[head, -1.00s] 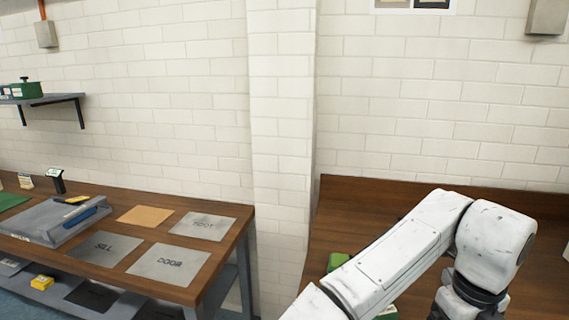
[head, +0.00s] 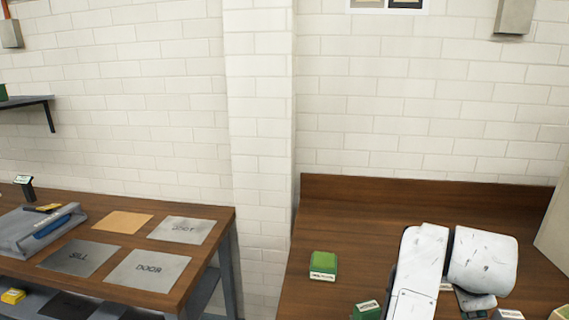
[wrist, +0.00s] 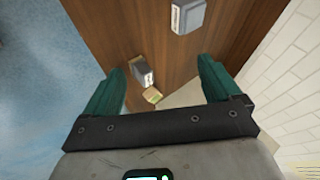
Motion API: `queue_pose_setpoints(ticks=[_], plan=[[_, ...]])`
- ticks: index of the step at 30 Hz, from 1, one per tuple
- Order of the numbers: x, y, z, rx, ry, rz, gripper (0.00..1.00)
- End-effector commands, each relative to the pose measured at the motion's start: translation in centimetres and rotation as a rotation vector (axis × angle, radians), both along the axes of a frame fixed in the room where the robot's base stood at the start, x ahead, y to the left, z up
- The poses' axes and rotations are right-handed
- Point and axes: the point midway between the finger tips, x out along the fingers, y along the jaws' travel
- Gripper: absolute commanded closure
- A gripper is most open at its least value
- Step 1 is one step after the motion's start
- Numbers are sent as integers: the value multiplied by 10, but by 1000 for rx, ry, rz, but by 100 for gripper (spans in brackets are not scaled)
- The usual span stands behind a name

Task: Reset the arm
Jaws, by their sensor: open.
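My gripper (wrist: 162,88) shows in the wrist view with its two green fingers spread wide and nothing between them. It hangs above a brown wooden surface, apart from the small blocks below. My white arm (head: 425,265) reaches over the right wooden bench (head: 350,215) in the head view. The gripper itself is hard to make out in the head view.
A green block (head: 323,265) stands on the right bench, with another green block (head: 367,310) nearer. The wrist view shows a grey block (wrist: 188,15), a darker block (wrist: 143,72) and a small tan block (wrist: 153,96). The left bench (head: 200,285) holds labelled plates and a grey tray (head: 35,230).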

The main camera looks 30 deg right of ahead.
Motion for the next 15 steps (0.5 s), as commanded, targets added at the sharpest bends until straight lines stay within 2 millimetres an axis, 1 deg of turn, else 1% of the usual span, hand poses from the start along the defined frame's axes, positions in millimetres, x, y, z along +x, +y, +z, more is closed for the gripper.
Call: queue_pose_setpoints(ticks=[1, 5, 8, 11, 14, 15], plan=[[2, 2, -6, -63, 57, 112, 9], [12, 18, -24, -191, 200, 426, 9], [17, 39, -48, -268, 310, 676, 9], [16, 68, -78, -327, 414, 934, 9], [8, 103, -112, -363, 497, 1192, 9], [2, 118, -126, -371, 522, 1289, 9]])
